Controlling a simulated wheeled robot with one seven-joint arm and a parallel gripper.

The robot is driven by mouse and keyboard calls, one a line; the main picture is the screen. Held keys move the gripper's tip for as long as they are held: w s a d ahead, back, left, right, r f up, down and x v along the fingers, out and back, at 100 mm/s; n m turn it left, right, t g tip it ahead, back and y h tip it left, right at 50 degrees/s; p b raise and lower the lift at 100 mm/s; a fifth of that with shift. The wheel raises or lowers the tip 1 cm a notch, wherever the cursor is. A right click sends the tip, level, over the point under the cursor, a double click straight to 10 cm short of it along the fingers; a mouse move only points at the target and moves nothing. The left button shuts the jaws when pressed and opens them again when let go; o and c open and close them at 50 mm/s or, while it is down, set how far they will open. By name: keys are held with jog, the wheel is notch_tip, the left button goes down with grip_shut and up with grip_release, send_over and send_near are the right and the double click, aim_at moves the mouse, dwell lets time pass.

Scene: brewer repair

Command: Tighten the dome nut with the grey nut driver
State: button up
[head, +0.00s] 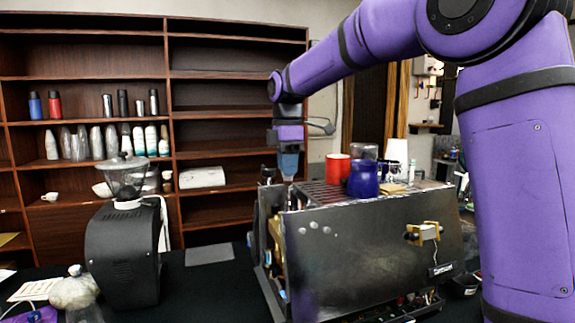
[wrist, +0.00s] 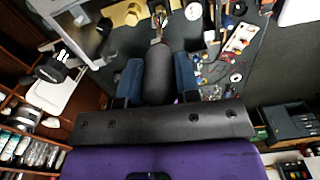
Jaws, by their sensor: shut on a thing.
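My gripper (head: 289,163) points down at the left end of the brewer (head: 375,245), close to its top edge. In the wrist view its two blue fingers (wrist: 158,84) are shut on the thick dark grey handle of the nut driver (wrist: 158,66). The driver's thin shaft points away from me toward brass-coloured fittings (wrist: 122,14) on the brewer's open side. The dome nut cannot be made out; the driver's tip is small and lies among these parts, so I cannot tell whether it is seated on the nut.
A red mug (head: 338,168) and a blue mug (head: 363,180) stand on the brewer's top, right of my gripper. A black grinder (head: 125,250) stands to the left. In the wrist view, small tools and parts (wrist: 235,45) lie on the dark table. Shelves (head: 85,95) stand behind.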

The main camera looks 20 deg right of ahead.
jog(key=n, duration=1.2)
jog(key=shift+f, duration=1.3)
dwell(1.7)
jog(key=m, duration=0.4)
jog(key=shift+m, duration=0.3)
jog(key=shift+m, duration=2.3)
